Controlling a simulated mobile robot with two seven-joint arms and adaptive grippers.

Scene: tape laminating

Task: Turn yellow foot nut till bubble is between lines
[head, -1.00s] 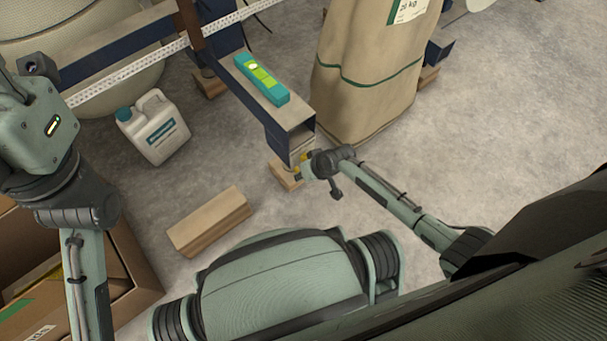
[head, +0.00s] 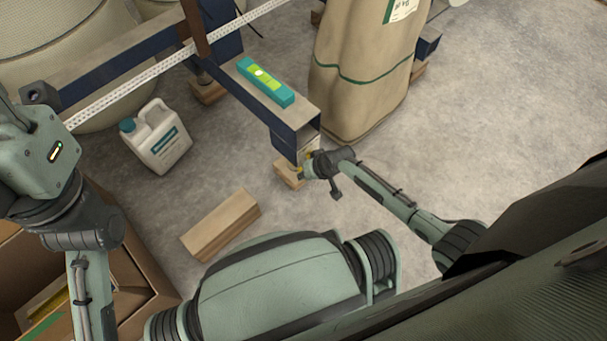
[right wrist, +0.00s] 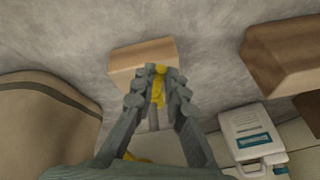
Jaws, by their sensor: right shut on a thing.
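The teal spirit level (head: 280,94) lies on the end of the dark blue beam. A pale bubble (head: 259,72) shows in its green vial, toward the far left end; the lines are too small to make out. The yellow foot nut (right wrist: 158,90) is at the foot under the beam's near end, above a wood block (right wrist: 140,57). My right gripper (right wrist: 160,72) is shut on the nut; in the head view the gripper (head: 308,170) partly hides it. My left arm is at the left edge, but its gripper is out of view.
A tan sack (head: 360,90) stands close to the right of the beam end. A white jug (head: 157,138) and a loose wood block (head: 222,225) are on the floor at left. A cardboard box (head: 135,275) is at lower left. Open floor lies right of my right arm.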

